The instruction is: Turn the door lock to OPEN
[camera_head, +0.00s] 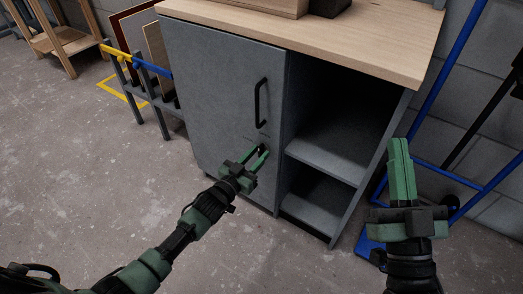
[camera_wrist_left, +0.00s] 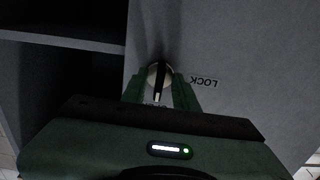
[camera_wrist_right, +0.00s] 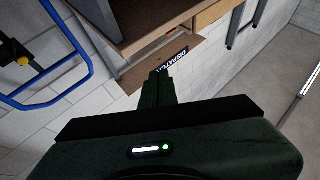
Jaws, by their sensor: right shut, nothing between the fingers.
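The grey cabinet door (camera_head: 222,100) is closed and has a black bar handle (camera_head: 261,102). In the left wrist view, the round lock (camera_wrist_left: 167,72) has a dark turn-piece with a pale line, lying roughly along the picture's vertical. A LOCK label (camera_wrist_left: 204,82), upside down, is right of it; another label below is mostly hidden and unreadable. My left gripper (camera_head: 258,154) is at the door below the handle, its fingers apart on either side of the lock; I cannot tell whether they touch it. My right gripper (camera_head: 401,150) is shut and empty, right of the cabinet.
Open shelves (camera_head: 325,150) sit right of the door, under a wooden worktop (camera_head: 350,35). A blue-framed trolley (camera_head: 432,115) stands at the right, near my right gripper. A rack with yellow and blue bars (camera_head: 140,85) stands left of the cabinet. The floor in front is clear.

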